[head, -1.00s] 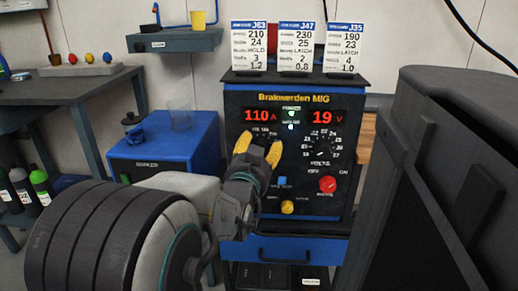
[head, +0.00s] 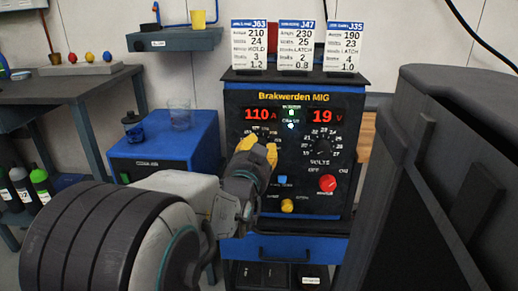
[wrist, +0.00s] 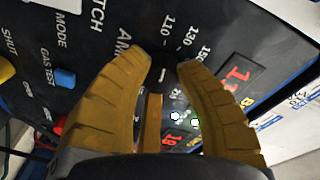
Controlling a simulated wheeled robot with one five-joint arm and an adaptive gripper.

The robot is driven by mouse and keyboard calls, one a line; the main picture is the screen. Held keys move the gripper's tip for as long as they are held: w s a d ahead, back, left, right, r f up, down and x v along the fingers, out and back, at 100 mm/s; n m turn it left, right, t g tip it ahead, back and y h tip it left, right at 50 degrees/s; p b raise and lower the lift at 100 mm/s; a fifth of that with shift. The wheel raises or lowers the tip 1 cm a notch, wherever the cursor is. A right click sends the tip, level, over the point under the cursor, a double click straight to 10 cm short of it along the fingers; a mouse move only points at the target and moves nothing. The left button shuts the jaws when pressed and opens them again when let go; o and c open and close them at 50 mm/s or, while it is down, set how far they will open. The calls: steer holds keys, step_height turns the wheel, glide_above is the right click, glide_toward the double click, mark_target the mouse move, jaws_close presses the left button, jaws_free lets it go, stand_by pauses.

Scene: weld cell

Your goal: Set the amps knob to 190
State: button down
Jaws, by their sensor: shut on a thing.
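The welder (head: 292,97) is marked Brakwerden MIG. Its amps display (head: 261,114) reads 110 A and its volts display (head: 326,116) reads 19 V. My gripper (head: 257,146) has its yellow fingers at the amps knob, below the amps display, and is shut on it. The fingers hide the knob and its pointer in the head view. In the wrist view my gripper (wrist: 164,62) has one finger on each side, and the amps scale (wrist: 180,38) shows 110, 130 and 150 beyond the tips.
The volts knob (head: 321,147) is to the right, with a red knob (head: 327,183) and a yellow knob (head: 287,205) below. Three cards stand on top; the J35 card (head: 344,47) lists 190. A blue cabinet (head: 165,150) is left, and a dark bulky object (head: 440,200) fills the right.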

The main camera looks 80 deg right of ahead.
mark_target(261, 105)
steer(key=m, duration=0.3)
steer(key=shift+r, duration=0.15)
steer(key=c, duration=0.8)
jaws_free()
steer(key=shift+d, duration=0.1)
steer(key=shift+r, duration=4.95)
